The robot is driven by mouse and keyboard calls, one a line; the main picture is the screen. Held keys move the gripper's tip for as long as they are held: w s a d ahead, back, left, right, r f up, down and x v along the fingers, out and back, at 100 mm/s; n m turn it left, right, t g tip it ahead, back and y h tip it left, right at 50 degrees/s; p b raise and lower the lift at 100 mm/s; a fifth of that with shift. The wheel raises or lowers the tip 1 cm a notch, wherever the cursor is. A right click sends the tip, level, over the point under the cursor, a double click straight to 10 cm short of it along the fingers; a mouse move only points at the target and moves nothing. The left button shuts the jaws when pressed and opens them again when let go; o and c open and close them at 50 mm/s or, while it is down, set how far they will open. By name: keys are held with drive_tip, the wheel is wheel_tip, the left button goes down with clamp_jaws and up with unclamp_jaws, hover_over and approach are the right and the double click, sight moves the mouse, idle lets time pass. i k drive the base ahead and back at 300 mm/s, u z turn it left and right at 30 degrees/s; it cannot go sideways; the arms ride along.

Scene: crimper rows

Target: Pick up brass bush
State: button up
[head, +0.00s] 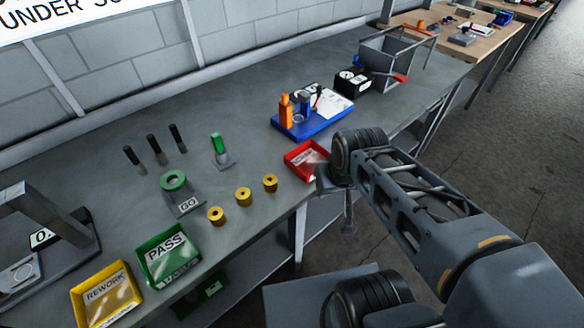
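Several brass bushes stand in a slanting row on the grey bench. The nearest brass bush (216,215) is at the left end, the middle brass bush (243,197) is behind it, and the far brass bush (270,182) is at the right end. Each is a short gold cylinder with a dark hole in its top. My gripper (347,215) hangs at the bench's front edge, right of the bushes and apart from them. Its fingers are small and partly hidden by my arm, so I cannot tell their opening.
A red tray (307,160) sits beside my wrist. Green PASS (168,254) and yellow REWORK (105,294) trays stand front left. A GO gauge (181,193), dark pins (155,148), a green-handled tool (220,150) and a blue fixture (312,120) stand behind.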

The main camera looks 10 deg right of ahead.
sight(243, 197)
drive_tip(key=u, duration=0.35)
drive_tip(key=k, duration=0.95)
drive_tip(key=u, duration=1.15)
drive_tip(key=i, duration=0.7)
drive_tip(key=z, duration=0.25)
